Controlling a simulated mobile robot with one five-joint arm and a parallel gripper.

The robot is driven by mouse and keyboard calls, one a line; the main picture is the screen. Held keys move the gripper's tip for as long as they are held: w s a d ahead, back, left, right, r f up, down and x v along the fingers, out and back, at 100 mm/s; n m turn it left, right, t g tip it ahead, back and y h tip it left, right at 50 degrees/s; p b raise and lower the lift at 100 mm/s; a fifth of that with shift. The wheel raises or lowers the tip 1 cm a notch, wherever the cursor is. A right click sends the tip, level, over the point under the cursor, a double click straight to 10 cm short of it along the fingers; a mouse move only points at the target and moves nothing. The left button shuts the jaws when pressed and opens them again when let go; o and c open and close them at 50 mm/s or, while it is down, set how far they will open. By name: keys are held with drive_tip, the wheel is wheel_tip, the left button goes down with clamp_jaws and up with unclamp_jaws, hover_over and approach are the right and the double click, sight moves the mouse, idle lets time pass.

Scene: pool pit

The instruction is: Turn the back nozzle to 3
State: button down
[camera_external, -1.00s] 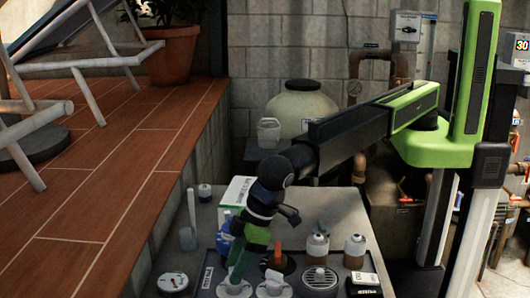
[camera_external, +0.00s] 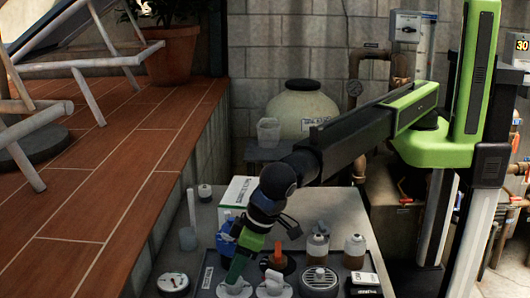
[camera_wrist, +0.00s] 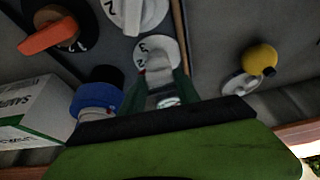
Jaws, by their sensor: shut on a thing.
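My gripper (camera_external: 235,278) reaches down to a white nozzle dial (camera_external: 234,291) at the front of the dark tray (camera_external: 208,280). In the wrist view its dark green fingers (camera_wrist: 160,88) are shut on the raised grey-white grip of this nozzle dial (camera_wrist: 143,46), and a 3 shows on its far rim. The fingers hide the near part of the dial. A second white nozzle dial (camera_external: 272,287) stands just right of it. It shows a 2 in the wrist view (camera_wrist: 133,10). I cannot tell which of them is the back nozzle.
An orange-handled valve (camera_external: 273,258) stands close behind the dials. A blue-capped bottle (camera_external: 225,243) and a white-green box (camera_external: 238,192) are near my wrist. A round grille (camera_external: 320,280) and two brown bottles (camera_external: 355,251) lie to the right.

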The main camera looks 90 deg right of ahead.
drive_tip(key=c, duration=0.9)
unclamp_jaws()
drive_tip(key=shift+r, duration=0.1)
drive_tip(key=p+v, duration=1.6)
drive_tip(key=v, duration=0.1)
drive_tip(key=shift+r, duration=0.2)
drive_tip(key=shift+f, duration=0.1)
drive_tip(key=shift+c, duration=0.3)
